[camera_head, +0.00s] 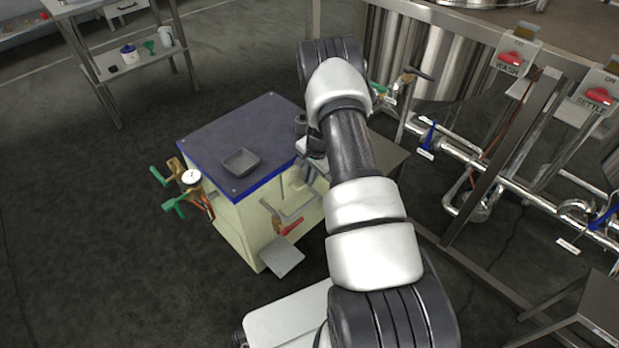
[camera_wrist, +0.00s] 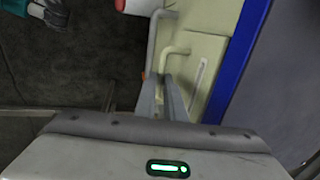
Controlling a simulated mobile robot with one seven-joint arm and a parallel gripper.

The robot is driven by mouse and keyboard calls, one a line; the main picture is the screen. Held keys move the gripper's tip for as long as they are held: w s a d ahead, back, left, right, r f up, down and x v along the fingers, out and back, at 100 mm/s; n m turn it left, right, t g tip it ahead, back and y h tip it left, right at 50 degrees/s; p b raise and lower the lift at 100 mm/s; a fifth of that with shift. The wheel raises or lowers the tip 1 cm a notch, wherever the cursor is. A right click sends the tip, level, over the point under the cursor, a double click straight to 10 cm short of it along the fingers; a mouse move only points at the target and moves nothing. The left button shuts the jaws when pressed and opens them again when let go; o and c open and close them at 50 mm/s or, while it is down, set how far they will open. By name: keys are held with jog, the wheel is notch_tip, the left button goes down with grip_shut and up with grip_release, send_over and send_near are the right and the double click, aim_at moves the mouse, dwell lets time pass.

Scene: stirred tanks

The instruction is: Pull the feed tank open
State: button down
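A cream cabinet-like unit (camera_head: 240,222) with a blue-edged dark top (camera_head: 215,135) stands on the floor left of my arm; I take it for the feed tank. Pale bent bars (camera_head: 288,212) stand out from its front. In the wrist view, the cream front (camera_wrist: 205,60) shows beside the blue edge (camera_wrist: 238,60), with a pale bent handle bar (camera_wrist: 153,45). My gripper (camera_wrist: 160,82) is at this front, its two fingers slightly apart, with the bar's end close to the tips. I cannot tell whether the bar is between them. In the head view my arm mostly hides the gripper.
A red-handled valve (camera_head: 290,227) and a grey plate (camera_head: 282,257) are low on the unit's front. A gauge (camera_head: 191,177) with green-handled valves is at its left. Pipework (camera_head: 470,160) and steel tanks stand to the right.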

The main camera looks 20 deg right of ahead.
jog(key=s+d, duration=0.4)
jog(key=s, duration=0.7)
jog(key=shift+s+d, duration=0.15)
jog(key=shift+s, duration=0.1)
jog(key=c, duration=1.8)
grip_release()
jog(key=shift+c, duration=0.2)
jog(key=s+d+r+p, duration=0.1)
jog(key=s+r+p, duration=0.2)
jog(key=r, duration=1.4)
jog(key=shift+p, duration=0.65)
